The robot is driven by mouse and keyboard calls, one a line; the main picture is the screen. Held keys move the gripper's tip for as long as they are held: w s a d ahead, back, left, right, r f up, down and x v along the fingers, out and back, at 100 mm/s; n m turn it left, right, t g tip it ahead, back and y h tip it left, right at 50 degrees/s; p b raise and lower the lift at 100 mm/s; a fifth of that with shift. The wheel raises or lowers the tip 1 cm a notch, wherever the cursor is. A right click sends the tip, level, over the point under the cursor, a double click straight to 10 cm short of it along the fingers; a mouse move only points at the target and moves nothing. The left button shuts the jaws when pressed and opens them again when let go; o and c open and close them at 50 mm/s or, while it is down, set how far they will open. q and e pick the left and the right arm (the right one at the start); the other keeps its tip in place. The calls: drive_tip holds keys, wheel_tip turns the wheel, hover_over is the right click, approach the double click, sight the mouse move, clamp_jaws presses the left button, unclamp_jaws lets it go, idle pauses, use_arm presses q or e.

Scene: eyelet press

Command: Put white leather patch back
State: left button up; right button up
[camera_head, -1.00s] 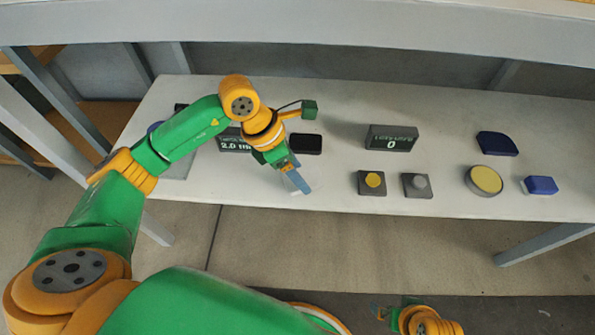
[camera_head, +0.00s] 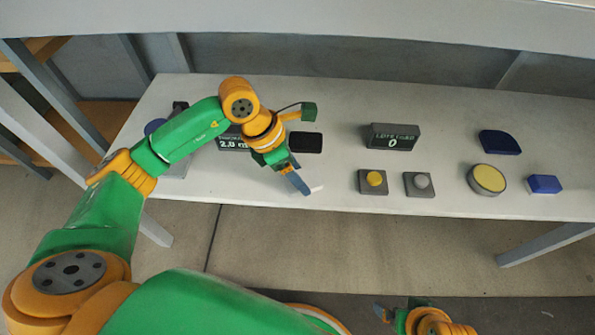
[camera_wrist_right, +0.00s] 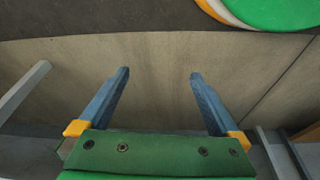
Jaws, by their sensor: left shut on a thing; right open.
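The white leather patch (camera_head: 317,189) shows only as a small pale sliver at the fingertips of my left gripper (camera_head: 302,186), close to the table's front edge. My left gripper points down and is shut on the patch. Most of the patch is hidden or blends with the white table, so I cannot tell whether it touches the top. My right gripper (camera_wrist_right: 158,74) is open and empty over bare floor in the right wrist view. In the head view only a bit of it shows at the bottom edge.
A black pad (camera_head: 305,143) lies behind my left gripper.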

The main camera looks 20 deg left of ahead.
sight(285, 179)
use_arm(q)
drive_tip(key=o, duration=1.5)
drive_tip(key=shift+r, duration=0.1)
drive_tip(key=p+v, duration=0.1)
drive_tip(key=v, duration=0.2)
drive_tip(key=p+v, duration=0.2)
drive_tip(key=v, duration=0.2)
drive_tip(key=shift+d+r, duration=0.1)
drive_tip(key=shift+r, duration=0.65)
use_arm(e)
wheel_tip(285, 179, down, 8)
drive_tip(key=s, duration=0.1)
drive_tip(key=shift+d+r+g, duration=0.2)
drive_tip(key=shift+g, duration=0.1)
use_arm(q)
drive_tip(key=shift+s, duration=0.1)
